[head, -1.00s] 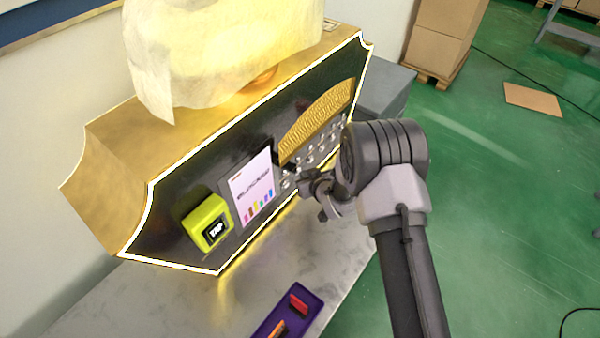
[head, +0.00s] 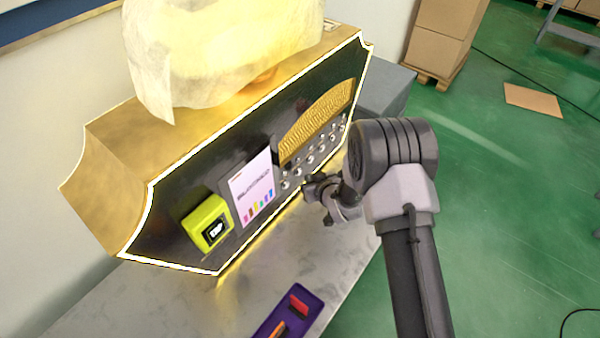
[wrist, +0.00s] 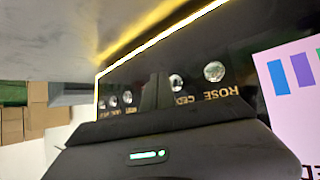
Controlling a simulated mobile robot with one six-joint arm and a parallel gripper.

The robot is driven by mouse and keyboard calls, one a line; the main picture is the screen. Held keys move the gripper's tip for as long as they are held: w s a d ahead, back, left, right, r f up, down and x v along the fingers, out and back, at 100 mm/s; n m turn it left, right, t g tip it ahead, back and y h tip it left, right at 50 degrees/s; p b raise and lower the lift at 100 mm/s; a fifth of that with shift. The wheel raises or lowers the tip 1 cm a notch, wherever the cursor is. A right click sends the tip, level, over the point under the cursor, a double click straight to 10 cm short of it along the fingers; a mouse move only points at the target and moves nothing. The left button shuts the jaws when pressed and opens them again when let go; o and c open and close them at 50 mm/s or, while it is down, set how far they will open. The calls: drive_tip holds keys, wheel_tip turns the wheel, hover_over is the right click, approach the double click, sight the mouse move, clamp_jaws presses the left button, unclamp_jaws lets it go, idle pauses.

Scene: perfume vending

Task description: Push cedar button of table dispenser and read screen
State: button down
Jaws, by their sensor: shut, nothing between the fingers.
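The table dispenser (head: 262,135) is a gold cabinet with a black front and a lit white edge. Its front carries a row of round silver buttons (head: 310,158). In the wrist view, a button (wrist: 176,82) sits by a partly hidden label starting "CED", beside the ROSE button (wrist: 214,71). A screen-like white panel (head: 253,188) with coloured bars shows left of the buttons; its small text is unreadable. It also shows at the right of the wrist view (wrist: 290,85). My gripper (head: 308,182) is shut and empty, just in front of the lower button row, apparently clear of the panel.
A yellow card-tap reader (head: 207,222) is at the panel's left end. A purple tray (head: 262,328) with red and orange items lies on the grey table (head: 330,235). Cardboard boxes (head: 440,45) stand behind. Green floor is open at the right.

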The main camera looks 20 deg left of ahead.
drive_tip(key=d, duration=0.1)
drive_tip(key=s+d, duration=0.1)
drive_tip(key=d, duration=0.2)
drive_tip(key=shift+s+d, duration=0.3)
idle(0.6)
drive_tip(key=d+r+m+h, duration=0.3)
drive_tip(key=d+r, duration=0.5)
drive_tip(key=r, duration=0.3)
drive_tip(key=d+r+m+h, duration=0.25)
drive_tip(key=d+r, duration=0.45)
drive_tip(key=r, duration=0.5)
drive_tip(key=s+d+r+m, duration=0.2)
drive_tip(key=s+d+r, duration=0.15)
drive_tip(key=s, duration=0.25)
drive_tip(key=s+d+r+m, duration=0.2)
drive_tip(key=s+d+r, duration=0.1)
drive_tip(key=s+r, duration=0.25)
drive_tip(key=s+r+m+g, duration=0.2)
drive_tip(key=s+m, duration=0.1)
drive_tip(key=s, duration=1.6)
drive_tip(key=shift+s+d+r, duration=0.15)
drive_tip(key=shift+d, duration=0.15)
